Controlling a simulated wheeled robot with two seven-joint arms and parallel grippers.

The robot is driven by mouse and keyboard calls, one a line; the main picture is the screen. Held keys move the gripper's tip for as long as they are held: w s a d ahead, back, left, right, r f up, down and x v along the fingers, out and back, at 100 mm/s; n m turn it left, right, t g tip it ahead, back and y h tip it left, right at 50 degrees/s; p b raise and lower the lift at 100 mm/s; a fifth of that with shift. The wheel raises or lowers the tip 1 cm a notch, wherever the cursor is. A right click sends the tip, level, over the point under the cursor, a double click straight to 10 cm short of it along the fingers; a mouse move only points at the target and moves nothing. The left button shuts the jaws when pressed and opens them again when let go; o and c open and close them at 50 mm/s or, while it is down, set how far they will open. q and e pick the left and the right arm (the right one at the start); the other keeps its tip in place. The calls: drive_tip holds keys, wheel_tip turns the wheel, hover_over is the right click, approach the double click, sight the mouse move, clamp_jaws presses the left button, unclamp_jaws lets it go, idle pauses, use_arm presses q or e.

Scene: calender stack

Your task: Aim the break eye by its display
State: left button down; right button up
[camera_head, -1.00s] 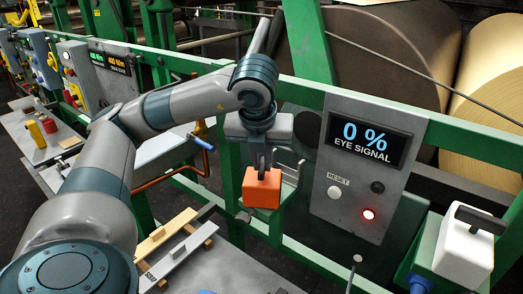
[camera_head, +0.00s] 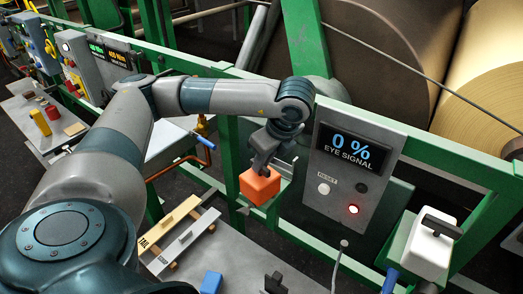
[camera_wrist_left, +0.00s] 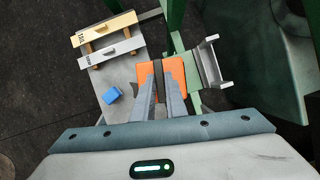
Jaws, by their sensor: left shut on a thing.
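An orange block (camera_head: 262,187), which I take for the break eye, is between the fingers of my left gripper (camera_head: 262,168). The gripper is shut on it, left of the display panel. The block also shows in the wrist view (camera_wrist_left: 145,77), with the fingers covering its middle. The display (camera_head: 352,147) reads 0 % EYE SIGNAL. Below it are a pale RESET button (camera_head: 323,188), a dark round fitting (camera_head: 361,187) and a lit red lamp (camera_head: 353,209). A grey bracket (camera_wrist_left: 214,66) is right of the block in the wrist view. My right gripper is out of view.
Green frame rails (camera_head: 455,166) run before large rolls (camera_head: 487,75). A white box with a black handle (camera_head: 430,250) stands at right. A table holds two labelled bars (camera_head: 188,240) and a blue block (camera_head: 211,282). Another bench (camera_head: 45,140) is at left.

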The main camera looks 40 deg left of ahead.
use_arm(q)
drive_tip(key=shift+n+g+p, duration=0.4)
drive_tip(key=shift+n+p, duration=0.15)
drive_tip(key=shift+n, duration=0.45)
drive_tip(key=c, duration=1.8)
unclamp_jaws()
drive_tip(key=shift+w+d+r, duration=0.1)
drive_tip(key=shift+r, duration=0.05)
drive_tip(key=shift+v, duration=1.6)
drive_tip(key=b+v, duration=0.3)
drive_tip(key=v, duration=1)
drive_tip(key=shift+r, duration=0.4)
drive_tip(key=shift+d+f, duration=0.1)
